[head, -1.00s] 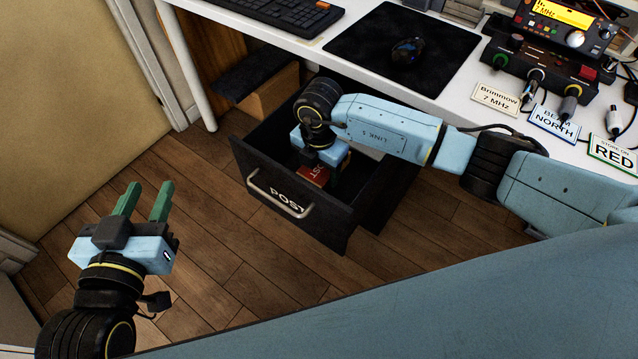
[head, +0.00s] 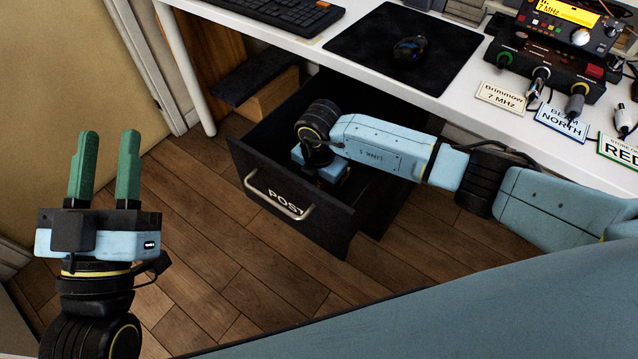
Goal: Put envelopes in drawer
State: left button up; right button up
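The black drawer (head: 300,222) marked POST is pulled open below the white desk. My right arm reaches in from the right, and its wrist end is down inside the drawer. The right gripper's fingers are hidden behind the wrist and the drawer front, so I cannot see what they hold. No envelope shows clearly now. My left gripper (head: 103,170) is raised at the left, away from the drawer. Its two green fingers stand upright and apart with nothing between them.
The white desk (head: 470,112) carries a keyboard (head: 275,12), a black mat (head: 350,50) with a mouse (head: 410,48), a radio (head: 560,50) and label cards (head: 562,122). A dark-topped wooden box (head: 275,98) is behind the drawer. The floor (head: 200,240) left of the drawer is clear.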

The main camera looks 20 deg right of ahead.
jog(key=shift+f, duration=0.2)
jog(key=o, duration=1.1)
jog(key=shift+o, duration=0.2)
jog(key=shift+r, duration=0.2)
